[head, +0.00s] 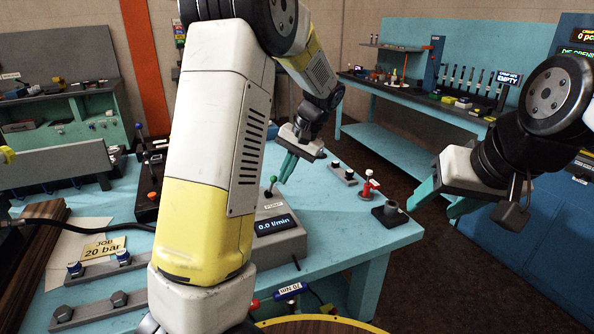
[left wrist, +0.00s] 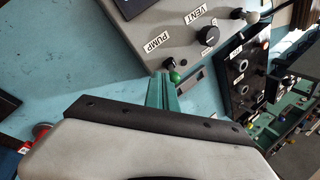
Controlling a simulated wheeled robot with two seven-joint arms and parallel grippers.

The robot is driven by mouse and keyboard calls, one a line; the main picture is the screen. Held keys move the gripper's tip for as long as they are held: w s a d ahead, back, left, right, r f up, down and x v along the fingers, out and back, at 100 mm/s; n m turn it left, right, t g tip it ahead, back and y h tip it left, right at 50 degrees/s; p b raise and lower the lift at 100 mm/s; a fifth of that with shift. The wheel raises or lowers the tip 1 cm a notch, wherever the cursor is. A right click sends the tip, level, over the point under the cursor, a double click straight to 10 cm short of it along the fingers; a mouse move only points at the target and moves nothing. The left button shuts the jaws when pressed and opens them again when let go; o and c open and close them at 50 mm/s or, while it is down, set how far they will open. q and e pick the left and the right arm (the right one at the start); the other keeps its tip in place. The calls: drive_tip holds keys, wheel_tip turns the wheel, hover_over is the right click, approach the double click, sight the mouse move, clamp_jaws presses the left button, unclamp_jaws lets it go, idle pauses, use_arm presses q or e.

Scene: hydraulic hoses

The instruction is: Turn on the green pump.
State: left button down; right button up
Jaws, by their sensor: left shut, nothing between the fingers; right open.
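The green-knobbed pump lever (head: 271,182) stands on a grey unit (head: 287,247) on the teal bench. The unit's display reads 0.0 l/min. In the left wrist view the green ball knob (left wrist: 175,77) sits beside a PUMP label, with a black dial and a VENT label further along the panel (left wrist: 160,30). My left gripper (head: 284,180) is shut and empty, its teal fingers just right of the knob. In the left wrist view the fingertips (left wrist: 161,76) appear right beside the knob; I cannot tell whether they touch. My right gripper (head: 432,207) is open and empty, off the bench's right side.
My left arm covers much of the bench's middle. A JOB 20 bar card (head: 103,247) and bolted bars lie at the left. A red fitting (head: 369,186) and dark cup (head: 390,213) stand near the right edge.

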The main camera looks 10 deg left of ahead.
use_arm(q)
drive_tip(key=shift+s+a+r+h, duration=0.15)
drive_tip(key=shift+a+h, duration=0.05)
drive_tip(key=shift+h, duration=0.1)
drive_tip(key=shift+s+a+r+t+h, duration=0.35)
drive_tip(key=shift+a+t+h, duration=0.25)
drive_tip(key=shift+h, duration=0.2)
drive_tip(key=a+t+h, duration=0.1)
drive_tip(key=s+a+h, duration=0.1)
drive_tip(key=shift+s+r+n+t+h, duration=0.2)
drive_tip(key=shift+n+t+h, duration=0.1)
drive_tip(key=shift+n+t, duration=0.1)
drive_tip(key=shift+s+a, duration=0.15)
drive_tip(key=shift+a, duration=0.05)
drive_tip(key=shift+r, duration=0.8)
drive_tip(key=shift+d, duration=0.1)
